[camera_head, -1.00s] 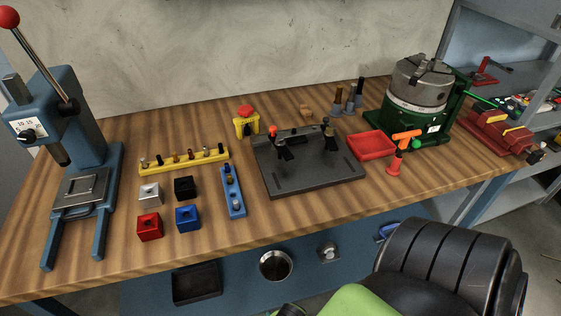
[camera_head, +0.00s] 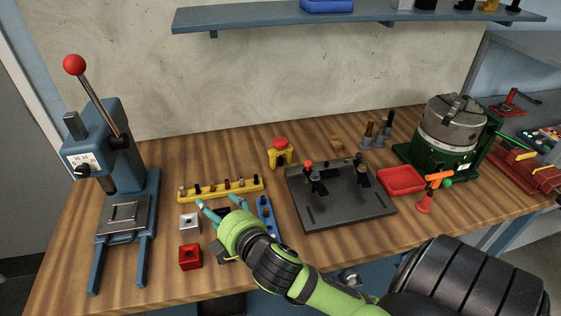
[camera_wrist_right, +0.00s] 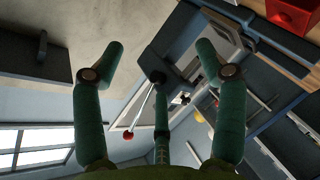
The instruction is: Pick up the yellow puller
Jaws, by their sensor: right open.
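The yellow puller (camera_head: 281,158), a small yellow body with a red top, stands upright on the wooden bench, behind the grey fixture plate and right of the yellow strip. My right gripper (camera_head: 219,203) is open and empty, its teal fingers pointing left over the blocks at the front left of the bench. It is left of and nearer than the puller, well apart from it. Its spread fingers also show in the right wrist view (camera_wrist_right: 160,62), where I do not make out the puller. My left gripper is not in view.
A blue press (camera_head: 110,150) with a red-knobbed lever stands at the left. The dark fixture plate (camera_head: 345,212) with clamps is right of my gripper. A red tray (camera_head: 401,180) and a green-based chuck (camera_head: 450,130) stand further right. A blue shelf (camera_head: 270,20) hangs above.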

